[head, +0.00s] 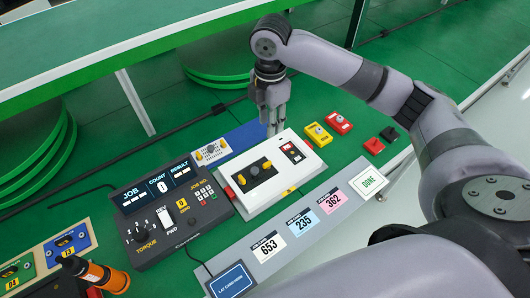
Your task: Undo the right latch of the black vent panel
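The black vent panel (256,174) is set in the top of a white box-shaped unit (288,180) near the middle of the head view. It has a yellow left latch (240,180) and a yellow right latch (267,164). The right latch is in plain sight; its exact turn is too small to tell. My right gripper (272,132) points down over the far edge of the white unit, beyond the right latch and apart from it. Its fingers look close together, seen from the side, with nothing visible between them. My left gripper is out of view.
A black torque controller (168,212) stands left of the unit. A grey vented plate (212,152) lies behind on a blue strip. Yellow and red blocks (338,123) lie to the right. A grey strip with number cards (268,247) runs in front. An orange tool (104,277) is at bottom left.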

